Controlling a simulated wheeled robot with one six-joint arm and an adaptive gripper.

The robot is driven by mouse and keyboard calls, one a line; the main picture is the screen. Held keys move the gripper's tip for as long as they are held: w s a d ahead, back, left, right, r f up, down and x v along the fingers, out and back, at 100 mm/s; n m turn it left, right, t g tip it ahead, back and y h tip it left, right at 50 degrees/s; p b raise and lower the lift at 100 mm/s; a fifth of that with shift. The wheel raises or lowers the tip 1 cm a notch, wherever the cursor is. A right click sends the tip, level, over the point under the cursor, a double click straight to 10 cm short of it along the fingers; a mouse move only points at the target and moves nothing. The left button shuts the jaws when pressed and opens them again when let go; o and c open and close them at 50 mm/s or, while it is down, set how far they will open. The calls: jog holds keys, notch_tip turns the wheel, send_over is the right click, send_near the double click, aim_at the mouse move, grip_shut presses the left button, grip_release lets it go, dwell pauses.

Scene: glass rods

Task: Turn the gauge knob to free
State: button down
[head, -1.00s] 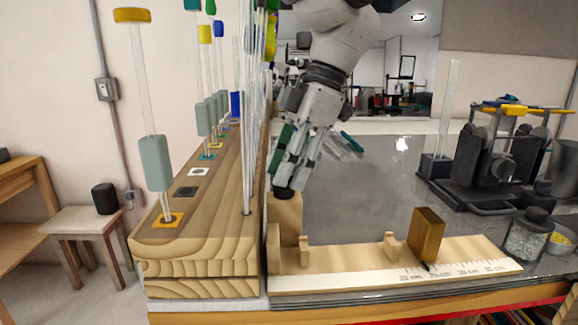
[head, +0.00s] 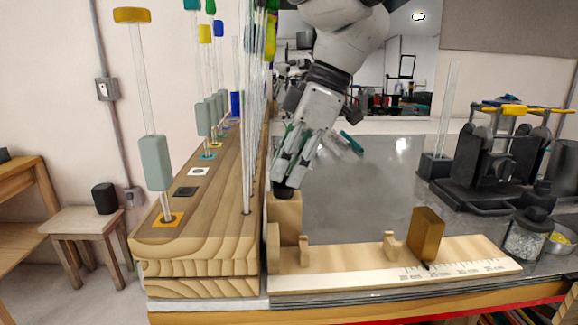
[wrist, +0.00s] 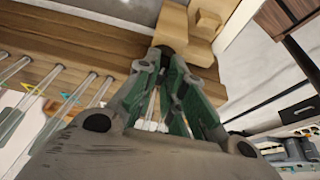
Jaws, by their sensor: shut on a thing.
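The gauge (head: 340,278) is a pale wooden board along the table's front edge, with a scale marked in cm, small wooden supports and a brass-coloured block (head: 425,235). At its left end a wooden post (head: 286,218) bears the dark gauge knob (head: 283,194). My gripper (head: 286,186) points down at this post and is shut on the knob. In the wrist view, the knob (wrist: 166,49) shows dark between the green-padded fingertips of my gripper (wrist: 165,58). The fingers hide much of the knob, and I cannot read its setting.
A wooden rack (head: 215,195) with upright glass rods stands close to the left of my gripper. A black machine (head: 497,165) with a yellow top stands at the right, with a glass jar (head: 526,235) and a yellow-filled bowl (head: 560,241) nearby. The grey tabletop (head: 370,205) is clear in the middle.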

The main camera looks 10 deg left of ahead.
jog(key=c, duration=1.5)
grip_release()
jog(key=v, duration=1.2)
